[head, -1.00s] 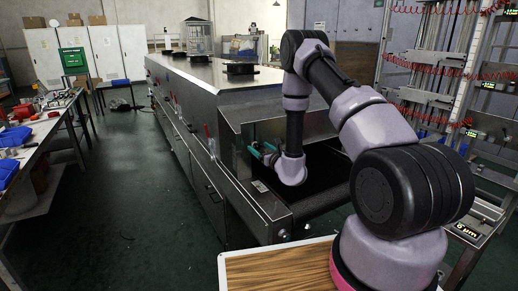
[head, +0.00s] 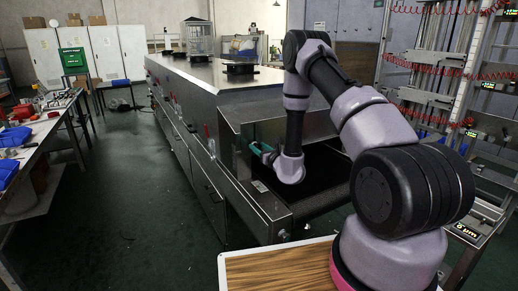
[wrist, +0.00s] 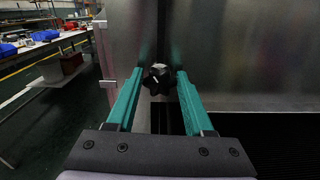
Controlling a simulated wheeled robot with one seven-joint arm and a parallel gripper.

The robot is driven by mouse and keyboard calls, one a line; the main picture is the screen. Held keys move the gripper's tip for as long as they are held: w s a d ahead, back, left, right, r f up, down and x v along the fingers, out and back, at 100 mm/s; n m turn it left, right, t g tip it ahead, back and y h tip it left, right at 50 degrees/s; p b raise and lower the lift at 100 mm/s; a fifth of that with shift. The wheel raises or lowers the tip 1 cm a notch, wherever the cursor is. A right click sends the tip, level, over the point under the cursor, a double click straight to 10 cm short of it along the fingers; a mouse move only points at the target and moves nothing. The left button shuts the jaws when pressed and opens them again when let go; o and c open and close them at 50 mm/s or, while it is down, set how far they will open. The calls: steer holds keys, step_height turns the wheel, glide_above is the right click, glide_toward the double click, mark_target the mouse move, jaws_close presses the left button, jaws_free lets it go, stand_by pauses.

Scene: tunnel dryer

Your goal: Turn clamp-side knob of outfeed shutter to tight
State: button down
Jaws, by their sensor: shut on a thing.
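The clamp-side knob (wrist: 158,78) is a black lobed knob with a pale mark on its face. It shows in the wrist view in front of the metal shutter (wrist: 240,55) at the dryer's outfeed end. My gripper (wrist: 159,82) has two teal fingers, one on each side of the knob, and is shut on it. In the head view my gripper (head: 262,149) is at the left side of the dryer's open end. The knob is hidden there behind my gripper and arm.
The long metal dryer (head: 215,75) runs away from me, with a dark belt (head: 330,192) at its mouth. A workbench (head: 45,130) stands at the left across a clear green floor aisle. A tall rack (head: 450,90) stands at the right.

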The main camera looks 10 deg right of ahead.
steer(key=m, duration=0.5)
steer(key=shift+d+m, duration=0.15)
steer(key=shift+m, duration=0.15)
steer(key=m, duration=0.6)
steer(key=shift+f, duration=0.2)
steer(key=m, duration=0.6)
steer(key=shift+f+m, duration=0.1)
steer(key=shift+m, duration=0.3)
steer(key=m, duration=0.5)
steer(key=shift+f+m, duration=0.1)
steer(key=shift+m, duration=0.3)
steer(key=shift+c, duration=1.5)
jaws_free()
steer(key=v, duration=1)
steer(key=shift+s, duration=0.4)
